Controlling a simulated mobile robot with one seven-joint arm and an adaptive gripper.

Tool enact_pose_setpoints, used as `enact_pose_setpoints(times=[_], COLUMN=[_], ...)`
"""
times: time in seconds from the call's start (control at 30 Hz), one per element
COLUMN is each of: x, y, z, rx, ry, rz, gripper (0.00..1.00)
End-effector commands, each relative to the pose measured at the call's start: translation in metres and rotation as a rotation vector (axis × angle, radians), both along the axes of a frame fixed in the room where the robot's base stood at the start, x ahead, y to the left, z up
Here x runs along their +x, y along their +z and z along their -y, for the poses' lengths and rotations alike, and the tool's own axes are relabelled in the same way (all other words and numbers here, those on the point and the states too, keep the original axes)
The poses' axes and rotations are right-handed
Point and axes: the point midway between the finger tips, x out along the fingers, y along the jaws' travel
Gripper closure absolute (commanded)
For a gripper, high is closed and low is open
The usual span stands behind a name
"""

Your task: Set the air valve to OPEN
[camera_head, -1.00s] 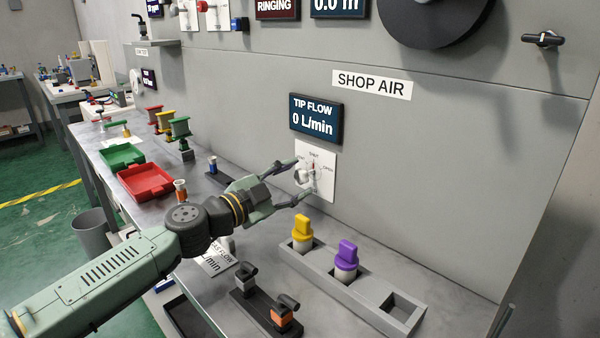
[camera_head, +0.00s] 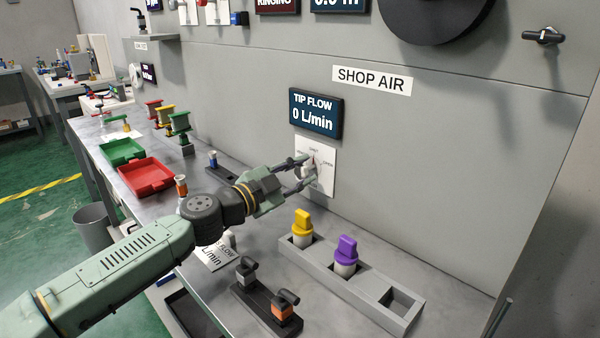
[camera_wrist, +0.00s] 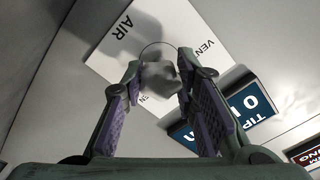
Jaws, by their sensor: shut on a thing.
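The air valve's white plate (camera_head: 326,184) is on the grey wall below the tip flow display, with position labels around a knob. In the wrist view the plate (camera_wrist: 115,50) shows the words AIR and VEN, with other lettering partly hidden. The grey knob (camera_wrist: 160,77) lies between the fingertips. My gripper (camera_head: 303,172) reaches the plate from the left and is shut on the knob; it also shows in the wrist view (camera_wrist: 160,84). The knob's exact pointing direction is hidden by the fingers. The tip flow display (camera_head: 315,113) reads 0 L/min.
A grey holder (camera_head: 365,290) with a yellow-topped piece (camera_head: 302,224) and a purple-topped piece (camera_head: 346,248) stands below right of the valve. A black stand (camera_head: 262,310) is in front. Red (camera_head: 146,175) and green (camera_head: 121,151) trays lie to the left.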

Motion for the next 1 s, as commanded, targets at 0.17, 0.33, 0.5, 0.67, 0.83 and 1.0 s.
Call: enact_pose_setpoints(times=[0.17,0.33,0.5,0.67,0.83,1.0], x=[0.0,0.0,0.0001,0.0001,0.0002,0.0003], y=[0.0003,0.0003,-0.0003,-0.0011,-0.0024,-0.0027], z=[-0.0002,-0.0002,-0.0003,-0.0003,-0.0004,-0.0003], rx=[0.0,0.0,0.015,0.059,0.143,0.253], ry=[0.0,0.001,0.001,0.001,0.001,0.001], rz=[0.0,0.001,0.016,0.06,0.144,0.254], gripper=[0.95,1.0,1.0,1.0,1.0,1.0])
